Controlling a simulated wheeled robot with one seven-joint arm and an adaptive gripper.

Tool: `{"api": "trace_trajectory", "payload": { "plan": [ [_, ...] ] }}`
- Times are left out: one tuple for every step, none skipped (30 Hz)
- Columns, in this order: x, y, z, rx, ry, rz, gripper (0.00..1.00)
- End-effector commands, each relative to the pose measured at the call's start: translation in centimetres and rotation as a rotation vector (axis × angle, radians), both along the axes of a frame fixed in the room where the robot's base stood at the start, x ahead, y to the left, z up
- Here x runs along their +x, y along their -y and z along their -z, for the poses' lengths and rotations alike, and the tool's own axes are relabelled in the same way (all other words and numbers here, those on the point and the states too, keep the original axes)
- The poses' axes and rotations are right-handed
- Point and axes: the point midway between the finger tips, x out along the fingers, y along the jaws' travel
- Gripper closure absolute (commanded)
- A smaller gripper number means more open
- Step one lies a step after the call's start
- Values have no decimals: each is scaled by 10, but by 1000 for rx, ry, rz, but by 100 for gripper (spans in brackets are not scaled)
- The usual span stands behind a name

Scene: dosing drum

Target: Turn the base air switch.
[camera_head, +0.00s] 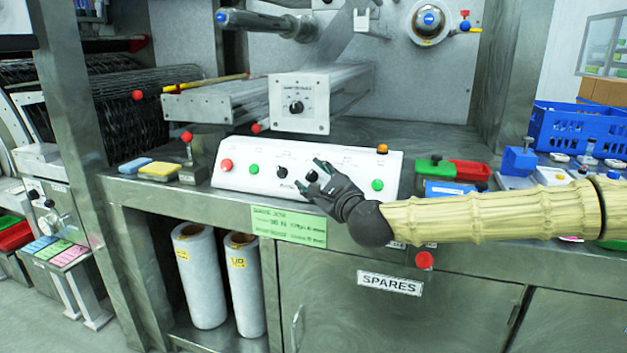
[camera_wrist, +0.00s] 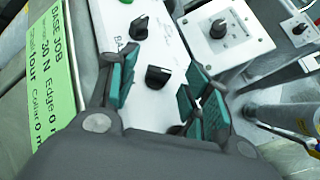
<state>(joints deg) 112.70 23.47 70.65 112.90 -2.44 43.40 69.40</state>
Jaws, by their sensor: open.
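A white sloped control panel (camera_head: 340,166) carries two black knobs among coloured buttons. The left knob (camera_head: 281,172) shows at the top of the wrist view (camera_wrist: 138,27), beside lettering beginning "BA", the rest of which is hidden. The right knob (camera_head: 313,176) shows in the wrist view (camera_wrist: 157,76) between the parted fingers. I cannot read which knob is the base air switch. My gripper (camera_head: 312,174) is open and empty at the right knob, with its green-padded fingers (camera_wrist: 162,92) on either side. I cannot tell whether they touch it.
Red (camera_head: 225,166) and green (camera_head: 253,169) buttons sit left of the knobs, another green button (camera_head: 377,185) right. A box with a knob (camera_head: 298,105) juts out above the panel. A green "BASE JOB" card (camera_head: 289,226) hangs below. A blue crate (camera_head: 575,130) stands right.

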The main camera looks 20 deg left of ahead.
Motion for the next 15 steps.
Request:
{"api": "trace_trajectory", "payload": {
  "plan": [
    [3, -3, 0, 0, 0, 0, 51],
    [4, -4, 0, 0, 0, 0, 51],
    [6, -6, 0, 0, 0, 0, 51],
    [6, -6, 0, 0, -1, -1, 51],
    [7, -7, 0, 0, -1, -1, 51],
    [7, -8, 0, 0, 0, -1, 51],
    [8, -8, 0, 0, -1, -1, 51],
    [8, -8, 0, 0, 0, -1, 51],
    [8, -8, 0, 0, -1, -1, 51],
    [8, -8, 0, 0, -1, -1, 51],
    [8, -8, 0, 0, -1, -1, 51],
    [8, -8, 0, 0, -1, -1, 51],
    [8, -8, 0, 0, -1, -1, 51],
    [8, -8, 0, 0, -1, -1, 51],
    [8, -8, 0, 0, -1, -1, 58]
  ]
}}
